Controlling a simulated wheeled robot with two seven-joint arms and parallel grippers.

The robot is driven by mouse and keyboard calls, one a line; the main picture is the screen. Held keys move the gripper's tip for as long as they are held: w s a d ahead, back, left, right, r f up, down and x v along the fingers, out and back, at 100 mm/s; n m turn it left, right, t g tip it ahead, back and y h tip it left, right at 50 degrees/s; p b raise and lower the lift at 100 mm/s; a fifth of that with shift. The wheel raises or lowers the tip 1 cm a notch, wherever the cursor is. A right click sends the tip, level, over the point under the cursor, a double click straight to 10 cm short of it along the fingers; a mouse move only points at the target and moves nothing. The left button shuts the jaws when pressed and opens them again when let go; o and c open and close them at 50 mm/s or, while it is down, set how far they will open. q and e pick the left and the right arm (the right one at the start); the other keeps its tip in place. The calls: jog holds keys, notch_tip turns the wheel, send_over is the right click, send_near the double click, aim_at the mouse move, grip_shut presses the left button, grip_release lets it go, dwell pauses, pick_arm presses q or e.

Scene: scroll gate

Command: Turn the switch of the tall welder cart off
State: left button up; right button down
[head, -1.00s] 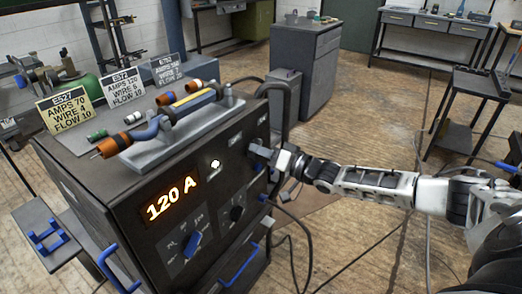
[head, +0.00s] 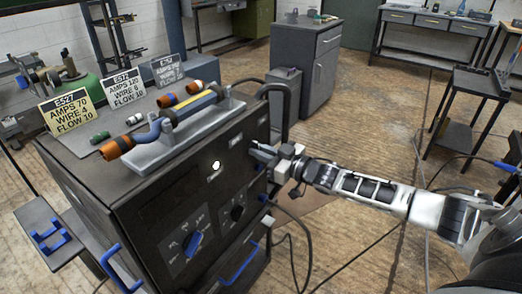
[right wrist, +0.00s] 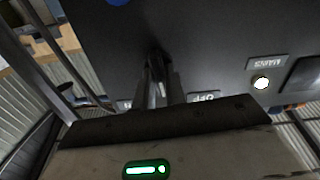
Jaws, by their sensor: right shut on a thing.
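The tall welder cart (head: 130,205) is a dark box at the left of the head view. Its front panel has a dark, blank display area, a round white lamp (head: 215,165) that looks bright, and a blue-pointer dial (head: 193,243). My right gripper (head: 262,153) is at the panel's upper right. In the right wrist view its fingers (right wrist: 160,88) are shut on the dark switch (right wrist: 155,66). An upside-down OFF label (right wrist: 204,98) is beside the fingers, and the MAINS lamp (right wrist: 262,83) glows white. The switch is mostly hidden in the head view. My left gripper is not in view.
On the cart top are a torch (head: 150,133) on a grey holder and several cards, including a yellow one (head: 66,110). Cables (head: 305,225) hang at the cart's right. A grey cabinet (head: 305,60) stands behind, a dark shelf cart (head: 465,115) to the right.

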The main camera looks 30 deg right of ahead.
jog(key=n, duration=0.6)
jog(key=shift+a+n, duration=0.1)
jog(key=shift+n, duration=0.3)
dwell(0.4)
jog(key=c, duration=1.5)
grip_release()
jog(key=shift+o, duration=0.2)
jog(key=shift+s, duration=0.1)
jog(key=v, duration=1.6)
